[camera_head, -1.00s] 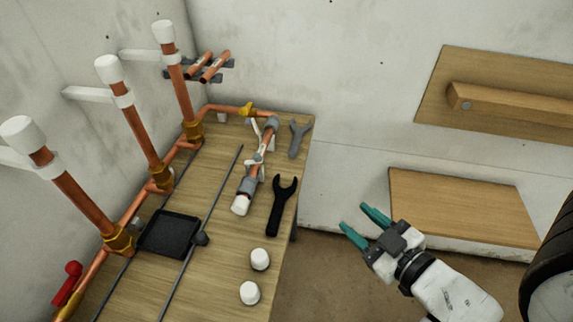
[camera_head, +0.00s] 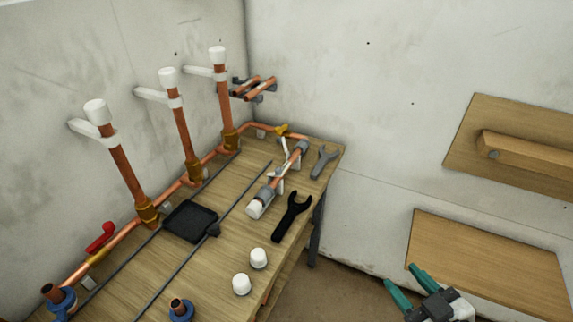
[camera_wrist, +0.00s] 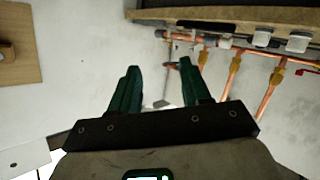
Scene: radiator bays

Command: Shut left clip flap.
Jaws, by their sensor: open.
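A short copper pipe (camera_head: 286,165) lies along the bench with a white cap (camera_head: 254,209) on its near end and grey collars. White clip parts stand around it, one thin white flap (camera_head: 284,146) sticking up near its far end and another white piece (camera_head: 273,176) at its left side. They are too small to tell which flap is the left one or how far each is open. My gripper (camera_head: 403,275) is open and empty, right of the bench and well apart from the clips. Its green fingers are spread in the wrist view (camera_wrist: 158,68).
The wooden bench (camera_head: 225,270) also holds a black wrench (camera_head: 291,217), a grey wrench (camera_head: 324,161), a black tray (camera_head: 190,221), two white caps and thin rods. Three capped upright copper pipes (camera_head: 181,140) stand along the left wall. Floor right of the bench looks clear.

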